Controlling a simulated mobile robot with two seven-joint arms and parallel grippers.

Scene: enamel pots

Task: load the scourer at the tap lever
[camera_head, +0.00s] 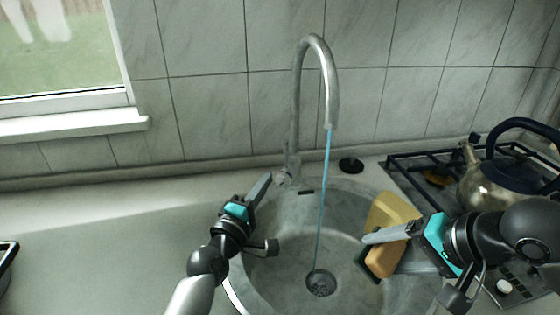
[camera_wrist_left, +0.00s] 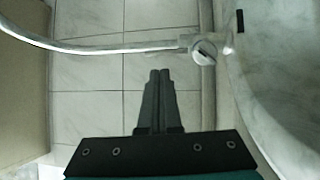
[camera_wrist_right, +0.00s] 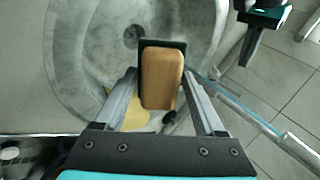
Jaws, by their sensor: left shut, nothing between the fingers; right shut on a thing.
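The scourer (camera_head: 384,262), an orange sponge block with a dark green pad, is held over the right side of the sink by my right gripper (camera_head: 370,238). In the right wrist view the scourer (camera_wrist_right: 160,82) sits between the fingers, pad edge outward. The tap (camera_head: 301,100) stands behind the sink, and a thin blue water stream (camera_head: 324,190) runs from its spout towards the drain. The tap lever (camera_head: 284,180) is at its base; it also shows in the left wrist view (camera_wrist_left: 204,52). My left gripper (camera_head: 266,182) is shut and empty, just beside the lever; contact cannot be told.
The grey round sink (camera_head: 290,245) has a drain (camera_head: 320,284). A yellow piece (camera_head: 396,208) shows behind the scourer at the sink's right. A kettle (camera_head: 488,185) stands on the hob (camera_head: 415,165) at right. A black disc (camera_head: 351,164) lies behind the sink. The left counter (camera_head: 110,235) is mostly clear.

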